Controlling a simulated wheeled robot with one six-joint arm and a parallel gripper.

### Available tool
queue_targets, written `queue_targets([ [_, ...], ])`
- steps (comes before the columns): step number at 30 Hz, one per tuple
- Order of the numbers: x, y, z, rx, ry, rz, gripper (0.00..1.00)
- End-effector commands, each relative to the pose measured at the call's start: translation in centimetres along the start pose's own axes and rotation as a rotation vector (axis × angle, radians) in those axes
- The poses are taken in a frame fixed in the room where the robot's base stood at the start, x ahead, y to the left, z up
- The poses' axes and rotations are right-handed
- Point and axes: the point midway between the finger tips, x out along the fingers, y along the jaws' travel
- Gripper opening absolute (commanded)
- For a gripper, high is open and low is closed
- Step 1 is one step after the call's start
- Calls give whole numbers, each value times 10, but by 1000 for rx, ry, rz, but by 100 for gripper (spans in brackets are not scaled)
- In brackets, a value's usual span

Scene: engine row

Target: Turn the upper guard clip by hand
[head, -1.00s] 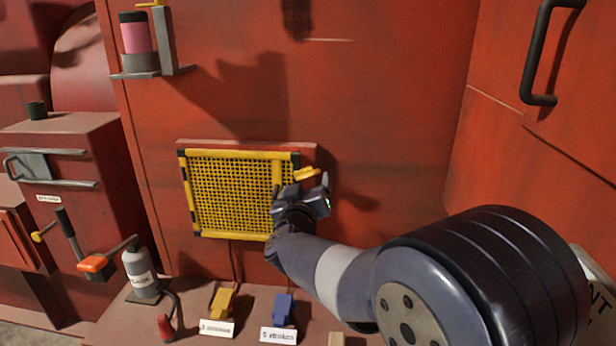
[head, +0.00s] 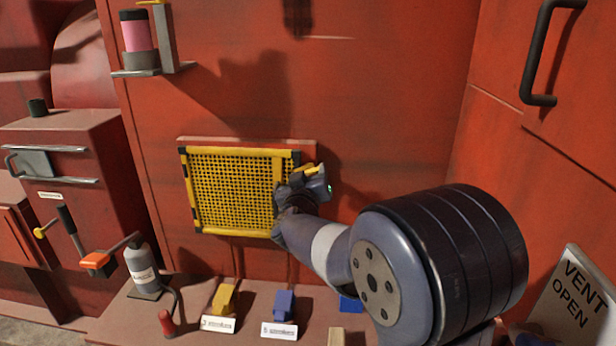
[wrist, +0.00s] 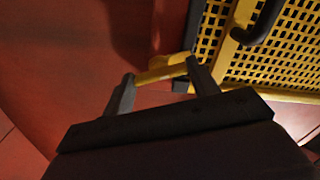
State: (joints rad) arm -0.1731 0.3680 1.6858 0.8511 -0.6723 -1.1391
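The yellow upper guard clip (head: 312,169) sits on the red panel at the upper right corner of the yellow mesh guard (head: 278,165). In the wrist view the clip (wrist: 162,73) lies between my two fingertips, its long side running across the gap. My gripper (wrist: 160,78) has its fingers wide apart, one near each end of the clip; I cannot tell whether they touch it. In the head view my gripper (head: 304,178) covers the guard's right edge and part of the clip. Any lower clip is hidden behind my arm.
A dark handle (wrist: 262,22) stands out from the guard near my right finger. A ledge below holds a yellow block (head: 224,298), a blue block (head: 284,304) and a grey bottle (head: 140,265). A black door handle (head: 540,55) and a VENT OPEN sign (head: 575,300) are at right.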

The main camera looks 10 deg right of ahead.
Motion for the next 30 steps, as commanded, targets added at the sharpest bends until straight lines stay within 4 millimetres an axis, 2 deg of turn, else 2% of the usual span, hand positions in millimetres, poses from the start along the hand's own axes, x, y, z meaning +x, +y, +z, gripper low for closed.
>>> queue_targets([
  [1,0,0,0,0,0,0,50],
  [7,0,0,0,0,0,0,33],
  [13,0,0,1,62,0,0,33],
  [24,0,-1,1,390,-1,-1,33],
  [30,0,-1,1,429,-2,-1,34],
])
